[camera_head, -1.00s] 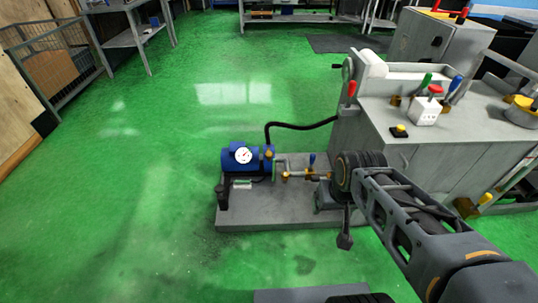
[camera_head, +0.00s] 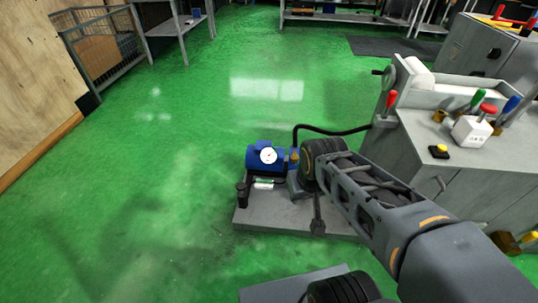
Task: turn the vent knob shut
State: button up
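A blue pump (camera_head: 262,158) with a round white gauge (camera_head: 268,155) sits on a grey base plate (camera_head: 285,214) on the floor. A small brass-coloured fitting (camera_head: 294,157) shows at the pump's right end; I cannot tell whether it is the vent knob. My wrist covers the pipe and the valves to the right of the pump. My gripper (camera_head: 318,226) appears as a small dark shape pointing down below the wrist, over the front of the plate. Its fingers are too small to tell apart, and no held object is visible.
A black hose (camera_head: 325,130) runs from the pump to the grey machine cabinet (camera_head: 415,135) on the right. A small black cylinder (camera_head: 241,196) stands at the plate's left edge. The green floor to the left is clear. Shelving stands at the back.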

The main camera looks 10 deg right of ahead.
aim_at(294, 158)
jog(key=u, duration=0.05)
jog(key=i, duration=1)
jog(key=z, duration=0.7)
